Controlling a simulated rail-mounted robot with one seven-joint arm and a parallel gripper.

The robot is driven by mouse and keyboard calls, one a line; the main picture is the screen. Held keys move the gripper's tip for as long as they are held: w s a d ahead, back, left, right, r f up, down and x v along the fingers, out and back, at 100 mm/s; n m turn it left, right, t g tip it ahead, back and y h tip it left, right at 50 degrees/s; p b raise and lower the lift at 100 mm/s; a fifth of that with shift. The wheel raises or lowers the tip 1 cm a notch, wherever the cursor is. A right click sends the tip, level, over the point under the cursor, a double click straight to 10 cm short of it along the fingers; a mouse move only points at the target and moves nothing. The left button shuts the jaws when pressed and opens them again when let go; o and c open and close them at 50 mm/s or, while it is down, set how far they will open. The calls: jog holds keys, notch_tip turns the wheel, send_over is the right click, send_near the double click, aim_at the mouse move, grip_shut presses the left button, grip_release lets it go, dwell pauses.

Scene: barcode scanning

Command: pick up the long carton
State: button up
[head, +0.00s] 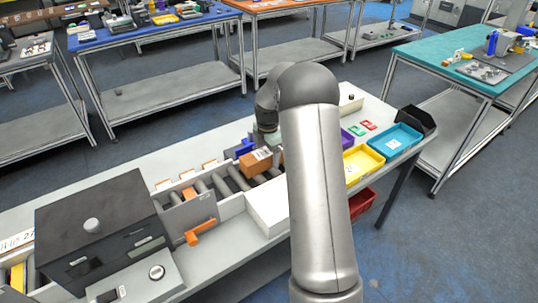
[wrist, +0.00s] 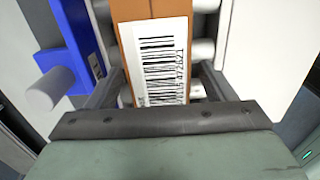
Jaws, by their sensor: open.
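The long carton is an orange-brown box (head: 257,162) with a white barcode label, lying on the grey rollers of the conveyor in the head view. In the wrist view the carton (wrist: 127,50) runs up the middle of the picture, with its barcode label facing the camera. My gripper (wrist: 160,82) is open, with one finger on each side of the carton. I cannot tell whether either finger touches it.
A blue object (wrist: 85,40) with a grey knob stands close left of the carton in the wrist view. A dark scanner-like box (head: 100,225) stands at left; yellow (head: 363,160) and blue (head: 394,140) trays lie at right.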

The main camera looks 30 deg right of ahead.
jog(key=c, duration=1.5)
